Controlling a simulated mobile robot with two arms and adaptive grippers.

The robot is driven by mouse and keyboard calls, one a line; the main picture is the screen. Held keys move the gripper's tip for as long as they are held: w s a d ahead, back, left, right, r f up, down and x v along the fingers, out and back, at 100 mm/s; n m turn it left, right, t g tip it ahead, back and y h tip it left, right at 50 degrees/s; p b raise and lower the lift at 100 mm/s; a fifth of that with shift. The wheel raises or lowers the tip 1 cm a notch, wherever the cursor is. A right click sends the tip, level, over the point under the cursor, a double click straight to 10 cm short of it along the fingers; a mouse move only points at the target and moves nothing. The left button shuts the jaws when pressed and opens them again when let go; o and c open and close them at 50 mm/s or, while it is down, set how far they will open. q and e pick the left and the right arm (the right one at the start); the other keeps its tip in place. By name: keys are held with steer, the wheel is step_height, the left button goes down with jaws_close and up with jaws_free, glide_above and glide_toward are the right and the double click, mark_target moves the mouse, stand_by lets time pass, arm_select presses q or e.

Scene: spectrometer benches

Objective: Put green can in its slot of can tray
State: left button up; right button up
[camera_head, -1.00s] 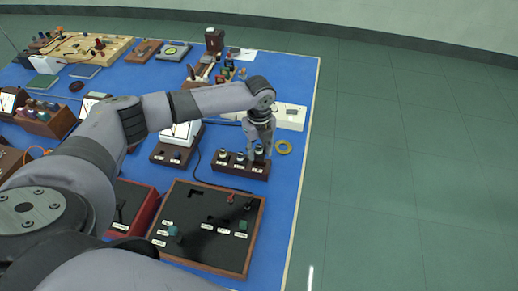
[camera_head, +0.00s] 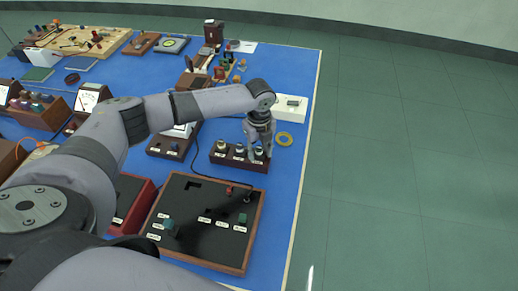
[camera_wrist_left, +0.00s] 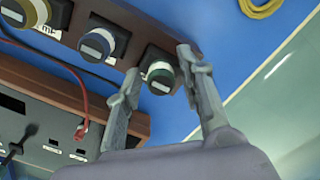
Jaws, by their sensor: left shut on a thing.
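The can tray (camera_head: 217,164) is a long dark brown block with a row of slots on the blue bench. A can with a yellow band (camera_wrist_left: 30,12) and a can with a blue band (camera_wrist_left: 98,42) stand in its other slots. The green can (camera_wrist_left: 160,74), with a pale lid, is at the slot on the tray's right end. It looks upright; its lower part is hidden in the wrist view. My left gripper (camera_head: 258,153) points down there, its two fingers (camera_wrist_left: 158,63) shut on the can's sides. My right gripper is out of view.
A yellow ring (camera_head: 284,139) lies just right of the tray. A dark panel box (camera_head: 190,220) with small plugs and labels stands in front, and a red case (camera_head: 132,203) is beside it. The bench's right edge is close by.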

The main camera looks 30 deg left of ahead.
arm_select(q)
steer(key=o, duration=1.2)
step_height(320, 180, up, 12)
steer(key=shift+d, duration=0.1)
stand_by(0.5)
